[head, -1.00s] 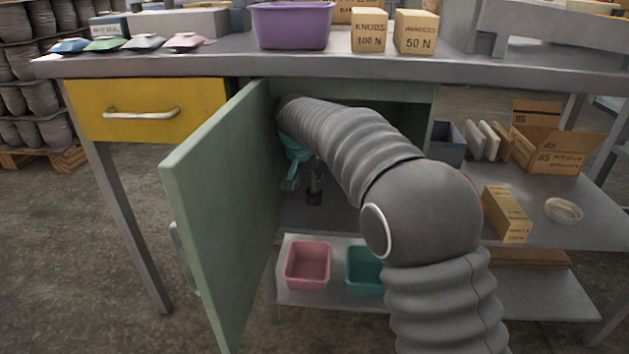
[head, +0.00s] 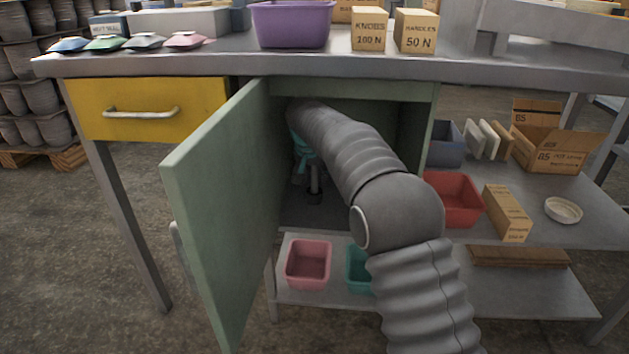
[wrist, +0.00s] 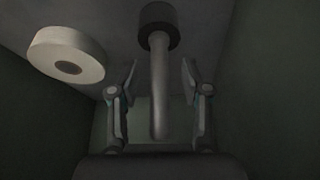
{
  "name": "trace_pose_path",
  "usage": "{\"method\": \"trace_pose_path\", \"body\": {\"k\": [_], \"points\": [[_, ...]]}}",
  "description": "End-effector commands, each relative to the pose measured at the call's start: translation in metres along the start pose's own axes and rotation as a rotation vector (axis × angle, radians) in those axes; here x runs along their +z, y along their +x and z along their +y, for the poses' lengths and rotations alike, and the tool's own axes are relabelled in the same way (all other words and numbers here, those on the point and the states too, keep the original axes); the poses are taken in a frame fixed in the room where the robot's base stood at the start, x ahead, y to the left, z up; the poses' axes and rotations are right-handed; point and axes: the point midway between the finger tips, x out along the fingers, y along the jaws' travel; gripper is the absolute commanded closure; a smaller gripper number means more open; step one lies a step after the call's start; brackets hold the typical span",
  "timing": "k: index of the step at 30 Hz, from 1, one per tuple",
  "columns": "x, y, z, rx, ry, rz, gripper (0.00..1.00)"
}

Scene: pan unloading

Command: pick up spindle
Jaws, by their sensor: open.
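The spindle looks like a grey rod with a dark, wider end. In the wrist view the spindle (wrist: 159,100) runs between my two fingers, its dark end beyond the fingertips. My gripper (wrist: 160,72) is open, one finger on each side of the rod, with gaps visible on both sides. In the head view the spindle (head: 314,184) stands inside the green cabinet, dark end down on the cabinet floor. My gripper (head: 304,172), teal and grey, is beside it there, partly hidden by my arm and the shadow.
A thick white ring (wrist: 66,55) lies near the spindle inside the cabinet. The open green door (head: 222,210) bounds my arm on the left; the cabinet's right wall (head: 428,130) is on the other side. Pink (head: 308,264) and teal (head: 358,270) bins sit on the lower shelf; a red bin (head: 456,198) stands right.

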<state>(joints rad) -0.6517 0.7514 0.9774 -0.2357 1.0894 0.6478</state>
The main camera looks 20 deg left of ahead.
Motion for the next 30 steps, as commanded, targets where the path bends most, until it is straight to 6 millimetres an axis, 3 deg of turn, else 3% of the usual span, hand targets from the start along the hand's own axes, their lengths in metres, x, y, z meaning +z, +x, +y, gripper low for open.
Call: {"method": "trace_pose_path", "body": {"k": [4,10,23,30], "points": [[0.000,0.000,0.000,0.000,0.000,0.000,0.52],[0.000,0.000,0.000,0.000,0.000,0.000,1.00],[-0.001,-0.003,0.000,0.000,0.001,0.001,1.00],[-0.009,-0.022,0.000,-0.001,0.001,0.002,1.00]]}}
